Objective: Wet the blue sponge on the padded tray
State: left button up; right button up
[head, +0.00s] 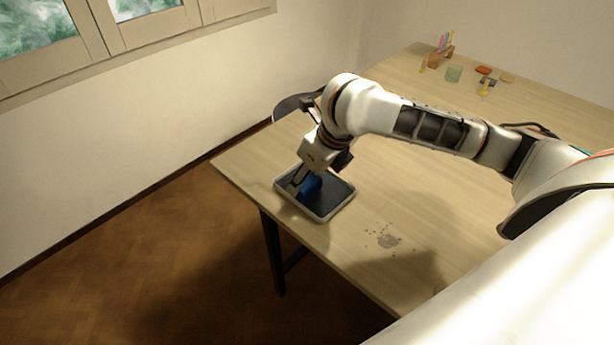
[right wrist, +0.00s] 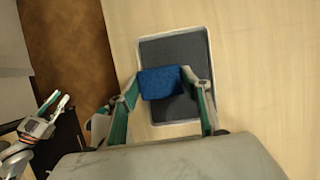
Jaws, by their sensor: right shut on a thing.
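The padded tray (head: 318,217) has a pale rim and a dark pad, and lies near the table's left corner. It also shows in the right wrist view (right wrist: 174,34). The blue sponge (head: 312,185) is over the pad and shows clearly in the right wrist view (right wrist: 161,83). My right gripper (head: 297,181) points down at the tray and is shut on the sponge, one finger on each side. I cannot tell whether the sponge touches the pad. My left gripper (right wrist: 57,100) shows small at the left of the right wrist view, away from the tray; its opening is unclear.
The wooden table (head: 400,200) has a greyish spotted mark (head: 388,240). A dark chair (head: 291,105) is behind the table's left edge.

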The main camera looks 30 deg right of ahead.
aim_at(307, 181)
dwell(0.4)
jog(key=shift+r, duration=3.45)
